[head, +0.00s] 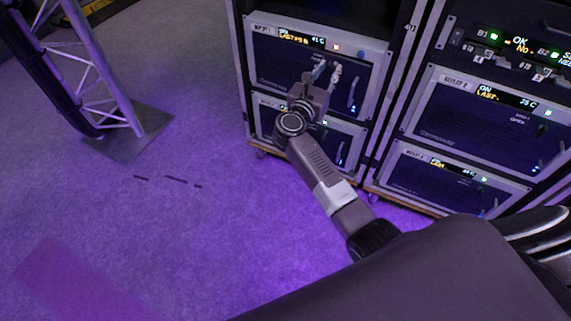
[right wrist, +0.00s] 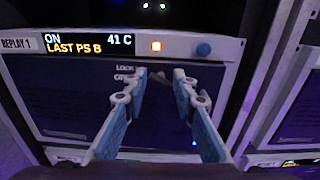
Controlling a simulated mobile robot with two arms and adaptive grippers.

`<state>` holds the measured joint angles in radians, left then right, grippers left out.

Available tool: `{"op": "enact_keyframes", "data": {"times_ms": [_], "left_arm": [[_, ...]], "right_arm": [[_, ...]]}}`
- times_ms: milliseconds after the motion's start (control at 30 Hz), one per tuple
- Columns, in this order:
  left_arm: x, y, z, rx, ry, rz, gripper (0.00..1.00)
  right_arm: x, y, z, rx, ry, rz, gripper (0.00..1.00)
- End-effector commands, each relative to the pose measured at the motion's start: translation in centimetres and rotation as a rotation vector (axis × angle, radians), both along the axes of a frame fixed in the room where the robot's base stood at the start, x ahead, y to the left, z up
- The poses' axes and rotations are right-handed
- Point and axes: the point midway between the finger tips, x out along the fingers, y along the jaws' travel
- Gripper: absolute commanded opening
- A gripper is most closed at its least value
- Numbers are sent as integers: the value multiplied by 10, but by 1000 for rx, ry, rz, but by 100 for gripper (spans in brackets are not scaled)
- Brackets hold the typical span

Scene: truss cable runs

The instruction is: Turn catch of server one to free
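Server one (head: 290,65), labelled Replay 1, is a dark front panel with a light frame in the left rack. Its display, also in the right wrist view (right wrist: 80,44), reads ON, 41 C, LAST PS B. My right gripper (head: 327,72) is in front of this panel. In the right wrist view its two blue-sided fingers (right wrist: 162,80) are apart, with a gap between the tips. Small lettering beginning with LOCK (right wrist: 125,71) shows beside the left fingertip. The catch itself is not clear, as the fingers and dark panel hide it. My left gripper is not in view.
An amber lamp (right wrist: 156,46) and a blue knob (right wrist: 203,50) sit above the fingers. A pale handle (head: 352,93) is right of the gripper. Another server (head: 470,115) is in the right rack. A truss leg (head: 95,85) stands left; the floor between is open.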

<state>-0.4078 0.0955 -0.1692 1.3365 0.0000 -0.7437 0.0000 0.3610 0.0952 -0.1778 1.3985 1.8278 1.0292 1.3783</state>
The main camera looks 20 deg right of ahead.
Motion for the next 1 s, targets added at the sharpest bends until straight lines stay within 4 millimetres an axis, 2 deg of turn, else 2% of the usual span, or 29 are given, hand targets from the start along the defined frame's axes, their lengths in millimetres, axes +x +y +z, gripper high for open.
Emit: {"op": "enact_keyframes", "data": {"times_ms": [233, 433, 700, 1000], "left_arm": [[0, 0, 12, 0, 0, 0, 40], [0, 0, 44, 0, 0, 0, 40], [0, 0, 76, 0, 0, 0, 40], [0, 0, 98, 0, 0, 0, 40]], "right_arm": [[-33, 34, 2, -22, 22, -2, 24], [-26, 55, -5, -374, 263, 118, 24], [-29, 93, -41, -781, 553, 292, 24], [-44, 128, -89, -1097, 772, 459, 24]]}}
